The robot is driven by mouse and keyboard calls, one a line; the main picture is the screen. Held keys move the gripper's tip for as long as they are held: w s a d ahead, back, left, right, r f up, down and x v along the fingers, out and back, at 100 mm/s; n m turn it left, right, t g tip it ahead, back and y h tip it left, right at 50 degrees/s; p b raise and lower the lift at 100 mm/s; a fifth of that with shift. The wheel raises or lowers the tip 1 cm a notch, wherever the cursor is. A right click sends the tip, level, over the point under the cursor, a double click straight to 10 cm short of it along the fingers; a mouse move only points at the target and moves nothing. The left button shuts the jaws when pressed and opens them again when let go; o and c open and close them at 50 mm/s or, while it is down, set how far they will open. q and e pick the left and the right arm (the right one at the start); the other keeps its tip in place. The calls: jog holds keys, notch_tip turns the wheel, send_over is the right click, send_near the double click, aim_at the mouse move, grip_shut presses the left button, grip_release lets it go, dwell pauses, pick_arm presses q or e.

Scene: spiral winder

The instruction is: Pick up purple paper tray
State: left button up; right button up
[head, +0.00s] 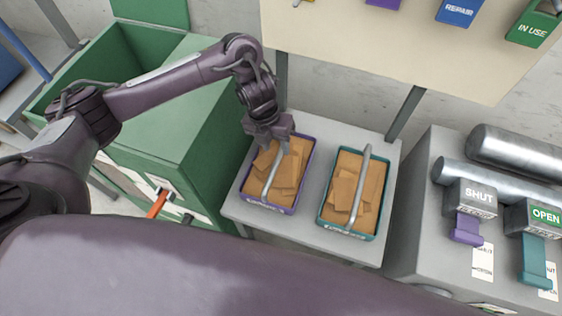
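The purple paper tray (299,186) stands on the left of the small grey table. It has a purple rim, holds brown paper pieces and has a grey bar handle (271,182) arching over it. My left gripper (272,142) is over the far end of the tray, at the upper end of the handle. Its fingers are small and partly hidden, so I cannot tell whether they are open or shut on the handle. My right gripper is not in view.
A teal tray (374,228) with brown paper and a handle stands to the right on the same grey table (319,157). A green bin (165,130) is at the left. A grey machine (420,200) with SHUT and OPEN levers is at the right. A signboard (400,60) hangs behind.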

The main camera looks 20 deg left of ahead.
aim_at(279, 153)
pick_arm(q)
jog(key=shift+d+f, duration=0.15)
jog(key=shift+f, duration=0.4)
jog(key=shift+d+f, duration=0.15)
jog(key=shift+f, duration=0.35)
jog(key=f, duration=0.1)
jog(key=f+p, duration=0.1)
jog(key=f, duration=0.2)
jog(key=shift+w+d+f+p, duration=0.15)
jog(key=shift+d+p, duration=0.15)
jog(key=shift+d, duration=0.1)
jog(key=shift+f, duration=0.3)
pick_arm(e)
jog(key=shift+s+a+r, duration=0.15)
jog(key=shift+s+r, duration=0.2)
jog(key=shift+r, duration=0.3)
pick_arm(q)
jog(key=shift+c, duration=0.4)
grip_shut()
jog(key=shift+w+r, duration=0.1)
